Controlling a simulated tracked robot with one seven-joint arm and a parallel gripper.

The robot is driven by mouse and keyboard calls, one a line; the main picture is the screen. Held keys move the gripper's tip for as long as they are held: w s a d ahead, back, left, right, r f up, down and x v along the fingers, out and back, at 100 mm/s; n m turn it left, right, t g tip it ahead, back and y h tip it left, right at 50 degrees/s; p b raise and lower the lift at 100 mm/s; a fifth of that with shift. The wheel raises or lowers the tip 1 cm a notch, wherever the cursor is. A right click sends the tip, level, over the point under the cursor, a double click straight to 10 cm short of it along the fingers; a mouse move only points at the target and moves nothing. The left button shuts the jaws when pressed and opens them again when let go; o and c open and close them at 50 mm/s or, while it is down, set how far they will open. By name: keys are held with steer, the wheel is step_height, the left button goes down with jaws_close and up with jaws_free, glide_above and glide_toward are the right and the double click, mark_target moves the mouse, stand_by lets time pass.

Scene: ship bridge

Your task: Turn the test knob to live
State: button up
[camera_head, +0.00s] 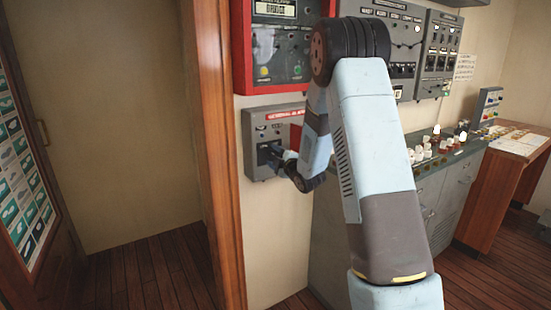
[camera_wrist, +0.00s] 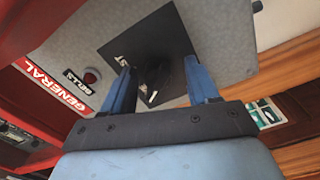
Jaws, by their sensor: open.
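The grey general alarm box (camera_head: 260,132) is on the wall below a red-framed panel, with a red label along its top. In the wrist view its grey face (camera_wrist: 225,35) carries a dark square plate (camera_wrist: 176,35). A black knob (camera_wrist: 153,76) stands on that plate. My gripper (camera_wrist: 158,66) is open, with one blue finger on each side of the knob. I cannot tell whether the fingers touch it. In the head view my gripper (camera_head: 274,154) is at the front of the box, and my arm partly hides it. The knob's setting is not readable.
The red-framed alarm panel (camera_head: 282,50) is just above the box. A wooden door frame (camera_head: 217,140) stands close on the left. Grey control panels (camera_head: 438,55) and a console with several small controls (camera_head: 425,150) are on the right.

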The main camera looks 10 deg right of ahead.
steer(key=shift+s, duration=0.1)
steer(key=v, duration=1.3)
steer(key=shift+s, duration=0.25)
steer(key=shift+d+r, duration=0.1)
steer(key=shift+d, duration=0.05)
steer(key=s+d+r+m+g+h, duration=0.1)
steer(key=s+r+m+g+h, duration=0.45)
steer(key=s+r+m, duration=0.45)
steer(key=s+a+r+m+g, duration=0.1)
steer(key=s+m+g, duration=0.1)
steer(key=s, duration=0.6)
steer(key=s+a+r+m+g, duration=0.1)
steer(key=s+a+m+g, duration=0.1)
steer(key=s, duration=0.7)
steer(key=s+a+r+m+g, duration=0.1)
steer(key=s+m+g, duration=0.1)
steer(key=s, duration=0.7)
steer(key=shift+s+a+r+m, duration=0.15)
steer(key=shift+s+a+m, duration=0.2)
steer(key=shift+m, duration=0.55)
steer(key=shift+w, duration=0.1)
